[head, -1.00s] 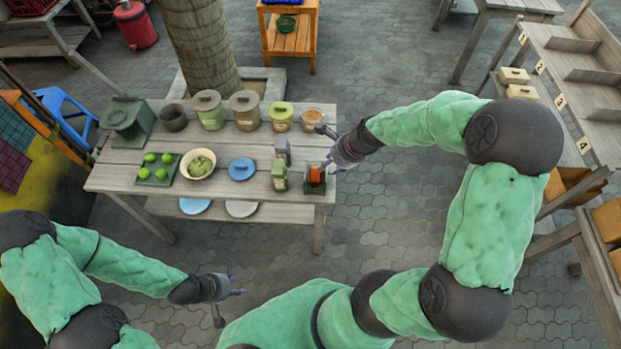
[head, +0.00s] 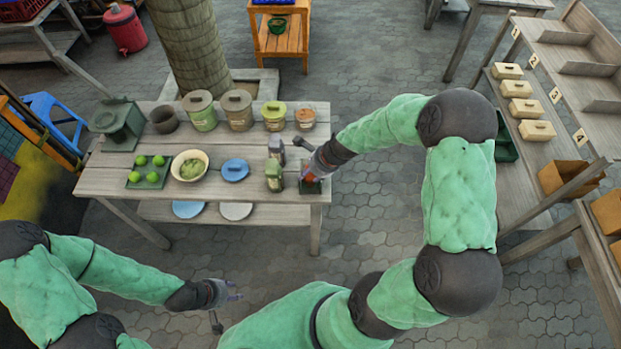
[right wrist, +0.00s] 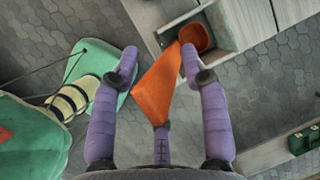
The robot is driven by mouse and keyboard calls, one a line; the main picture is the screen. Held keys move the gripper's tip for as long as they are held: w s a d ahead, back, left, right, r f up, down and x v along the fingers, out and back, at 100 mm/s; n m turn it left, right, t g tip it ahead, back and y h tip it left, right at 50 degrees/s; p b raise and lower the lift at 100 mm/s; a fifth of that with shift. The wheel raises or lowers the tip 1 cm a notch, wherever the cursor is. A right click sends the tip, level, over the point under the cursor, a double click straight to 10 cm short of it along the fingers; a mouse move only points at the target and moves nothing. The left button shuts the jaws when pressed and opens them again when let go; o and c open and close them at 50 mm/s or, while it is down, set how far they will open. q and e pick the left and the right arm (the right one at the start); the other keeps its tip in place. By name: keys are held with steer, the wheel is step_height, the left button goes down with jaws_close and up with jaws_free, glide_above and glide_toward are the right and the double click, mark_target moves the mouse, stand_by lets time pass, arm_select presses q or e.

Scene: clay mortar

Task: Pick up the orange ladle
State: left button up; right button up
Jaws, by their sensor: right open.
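The orange ladle stands in a small dark holder (head: 312,188) at the right front corner of the wooden table, mostly covered by my right gripper in the head view. In the right wrist view the orange ladle (right wrist: 158,88) shows its long flat part between the two purple fingers, with its round end beyond the fingertips. My right gripper (right wrist: 159,62) is open around it, with clear gaps on both sides; it also shows in the head view (head: 307,174). My left gripper (head: 234,291) is open and empty, low in front of the table.
Two bottles (head: 275,177) stand just left of the holder. A blue lid (head: 235,170), a bowl (head: 189,166) and a tray of green fruit (head: 133,180) lie further left, with several canisters behind. Shelves with cream boxes (head: 526,108) stand at the right.

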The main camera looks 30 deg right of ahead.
jaws_close()
step_height(320, 180, up, 10)
steer(key=p, duration=0.3)
steer(key=shift+f+p, duration=0.2)
steer(key=shift+p, duration=0.1)
steer(key=shift+r, duration=0.25)
